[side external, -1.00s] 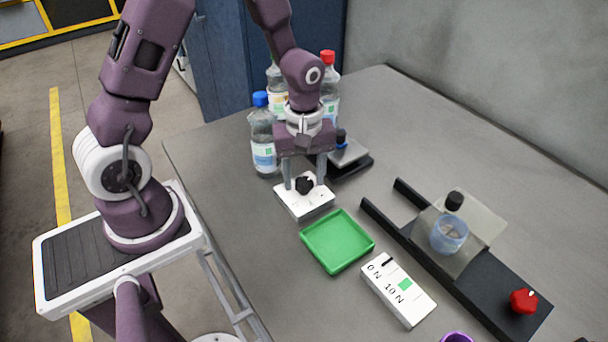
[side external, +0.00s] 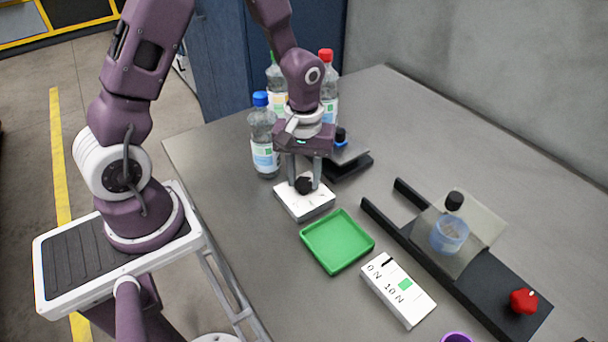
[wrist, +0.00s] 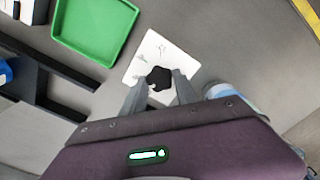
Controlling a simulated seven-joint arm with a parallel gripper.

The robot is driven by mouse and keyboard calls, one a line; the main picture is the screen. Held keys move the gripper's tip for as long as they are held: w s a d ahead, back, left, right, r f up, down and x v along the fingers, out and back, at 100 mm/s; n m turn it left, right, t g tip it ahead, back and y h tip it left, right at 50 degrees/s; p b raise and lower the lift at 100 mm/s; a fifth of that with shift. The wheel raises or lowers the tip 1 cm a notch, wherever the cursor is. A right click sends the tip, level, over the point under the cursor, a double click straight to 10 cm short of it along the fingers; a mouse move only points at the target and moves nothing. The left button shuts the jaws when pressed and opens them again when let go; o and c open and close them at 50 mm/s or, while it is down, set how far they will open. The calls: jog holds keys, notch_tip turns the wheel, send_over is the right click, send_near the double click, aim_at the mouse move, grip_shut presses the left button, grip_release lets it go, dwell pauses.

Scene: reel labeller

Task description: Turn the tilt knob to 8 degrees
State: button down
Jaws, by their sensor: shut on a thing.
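The black knob (side external: 304,185) sits on a white plate with marks (side external: 312,208) on the grey table. The knob also shows in the wrist view (wrist: 158,78), on the white plate (wrist: 147,52). My gripper (side external: 304,181) points down over the plate, its two fingers shut on the black knob. In the wrist view my gripper (wrist: 160,85) has a finger on each side of the knob. The marks on the plate are too small to read, and the fingers hide part of the knob, so I cannot tell its angle.
A green tray (side external: 338,241) lies just in front of the plate. Bottles (side external: 263,140) stand close behind my gripper. A white force card (side external: 398,290) and a black rail (side external: 470,285) with a red knob (side external: 523,301) lie to the right.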

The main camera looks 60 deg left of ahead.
jog(key=m, duration=0.4)
jog(key=shift+m, duration=0.3)
jog(key=m, duration=0.3)
jog(key=shift+m, duration=0.3)
jog(key=m, duration=0.3)
jog(key=shift+m, duration=2)
jog(key=c, duration=0.9)
grip_release()
jog(key=shift+c, duration=0.2)
jog(key=shift+r, duration=0.1)
